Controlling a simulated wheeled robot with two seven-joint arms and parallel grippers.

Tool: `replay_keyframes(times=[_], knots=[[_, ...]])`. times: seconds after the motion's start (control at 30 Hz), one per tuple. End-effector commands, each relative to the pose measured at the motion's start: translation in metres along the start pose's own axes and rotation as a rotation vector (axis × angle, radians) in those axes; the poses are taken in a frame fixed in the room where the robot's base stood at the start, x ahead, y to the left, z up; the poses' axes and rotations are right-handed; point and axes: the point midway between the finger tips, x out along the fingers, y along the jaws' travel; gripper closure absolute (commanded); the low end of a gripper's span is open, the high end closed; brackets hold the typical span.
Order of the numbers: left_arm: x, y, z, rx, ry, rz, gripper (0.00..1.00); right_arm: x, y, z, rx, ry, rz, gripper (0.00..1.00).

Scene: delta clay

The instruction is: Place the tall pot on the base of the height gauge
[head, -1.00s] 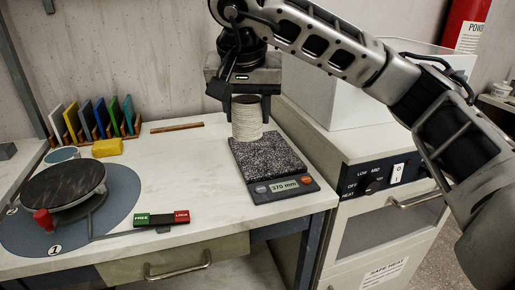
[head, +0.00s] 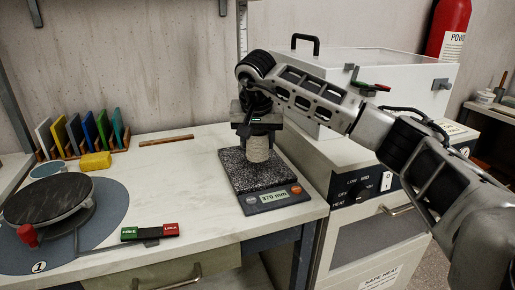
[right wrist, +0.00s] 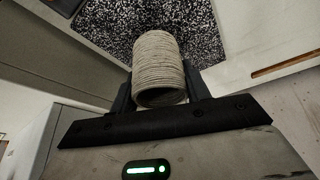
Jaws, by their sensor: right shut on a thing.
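The tall pot (head: 258,149) is a pale, ridged cylinder held upright in my right gripper (head: 256,138). The gripper is shut on it near its top. The height gauge's base (head: 245,178) is a black-and-white speckled slab with a grey front panel (head: 273,198) reading 370 mm. The pot's lower end appears over the rear half of the slab; I cannot tell whether it touches. In the right wrist view the pot (right wrist: 157,65) sits between the fingers (right wrist: 160,92), with the speckled base (right wrist: 110,25) beyond it. My left gripper is not in view.
A thin vertical scale (head: 242,40) rises behind the base. A white box (head: 390,80) on a heater cabinet (head: 345,160) stands close on the right. The bench middle is clear.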

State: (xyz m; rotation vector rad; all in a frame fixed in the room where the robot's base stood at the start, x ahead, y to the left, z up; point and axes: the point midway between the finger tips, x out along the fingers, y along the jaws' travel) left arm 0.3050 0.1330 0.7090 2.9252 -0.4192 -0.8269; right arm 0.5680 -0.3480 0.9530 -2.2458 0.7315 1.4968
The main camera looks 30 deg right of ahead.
Motion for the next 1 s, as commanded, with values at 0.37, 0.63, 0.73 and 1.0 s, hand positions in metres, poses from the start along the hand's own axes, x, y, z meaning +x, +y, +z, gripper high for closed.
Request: replay_keyframes(times=[0.37, 0.63, 0.73, 1.0], knots=[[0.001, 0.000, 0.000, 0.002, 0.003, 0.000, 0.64, 0.021, 0.000, 0.010, -0.001, 0.000, -0.001, 0.77], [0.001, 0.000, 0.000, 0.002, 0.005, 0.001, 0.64, 0.024, 0.000, 0.012, -0.001, -0.001, 0.000, 0.31], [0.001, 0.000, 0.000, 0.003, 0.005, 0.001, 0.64, 0.024, 0.000, 0.012, -0.001, -0.001, 0.000, 0.31], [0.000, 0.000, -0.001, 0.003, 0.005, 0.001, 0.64, 0.016, -0.001, 0.010, -0.002, 0.001, -0.001, 0.31]])
